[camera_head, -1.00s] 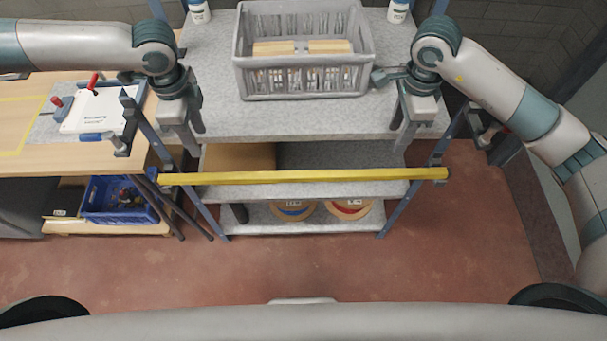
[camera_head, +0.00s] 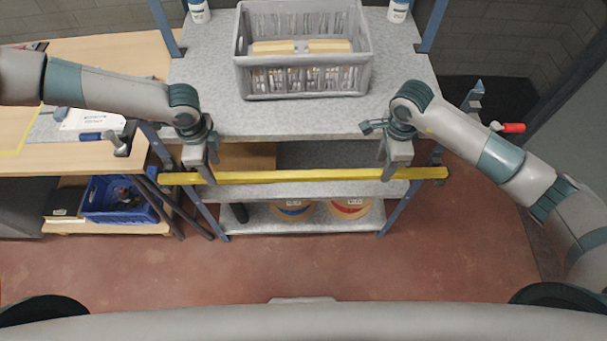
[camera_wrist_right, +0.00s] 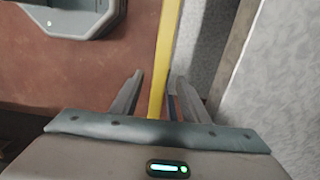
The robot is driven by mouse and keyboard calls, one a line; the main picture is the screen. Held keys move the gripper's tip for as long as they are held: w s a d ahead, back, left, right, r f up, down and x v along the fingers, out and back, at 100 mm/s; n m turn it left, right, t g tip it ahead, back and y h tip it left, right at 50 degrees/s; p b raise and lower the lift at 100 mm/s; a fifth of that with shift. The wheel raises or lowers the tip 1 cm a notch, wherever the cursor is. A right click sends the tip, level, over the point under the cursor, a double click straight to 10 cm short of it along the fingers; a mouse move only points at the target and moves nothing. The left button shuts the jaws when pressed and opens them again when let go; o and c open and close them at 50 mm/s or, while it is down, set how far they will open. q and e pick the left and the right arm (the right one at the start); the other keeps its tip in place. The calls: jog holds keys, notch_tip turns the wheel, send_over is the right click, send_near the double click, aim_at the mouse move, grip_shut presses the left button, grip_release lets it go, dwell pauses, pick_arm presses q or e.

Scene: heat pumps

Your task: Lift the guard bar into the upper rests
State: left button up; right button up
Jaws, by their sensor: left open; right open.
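My left gripper (camera_head: 206,180) is open at the bar's left part, fingers pointing down. My right gripper (camera_head: 386,174) is open at the bar's right part. In the right wrist view the bar (camera_wrist_right: 163,60) runs between the open fingers, apart from at least the left one. A dark bracket (camera_head: 441,173) shows at the bar's right end. A post top (camera_head: 476,93) stands higher at the right; I cannot tell its rest clearly.
A grey crate (camera_head: 305,84) with wooden pieces stands on the shelf's top board (camera_head: 300,121), behind my grippers. A wooden table (camera_head: 90,158) and a blue bin (camera_head: 118,213) are at left. A red-handled part (camera_head: 512,127) is near my right arm. The floor in front is clear.

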pick_arm(q)
jog(key=shift+f, duration=1.45)
pick_arm(e)
jog(key=shift+f, duration=1.45)
pick_arm(q)
jog(key=shift+c, duration=0.5)
pick_arm(e)
jog(key=shift+c, duration=0.5)
pick_arm(q)
grip_shut()
pick_arm(e)
grip_shut()
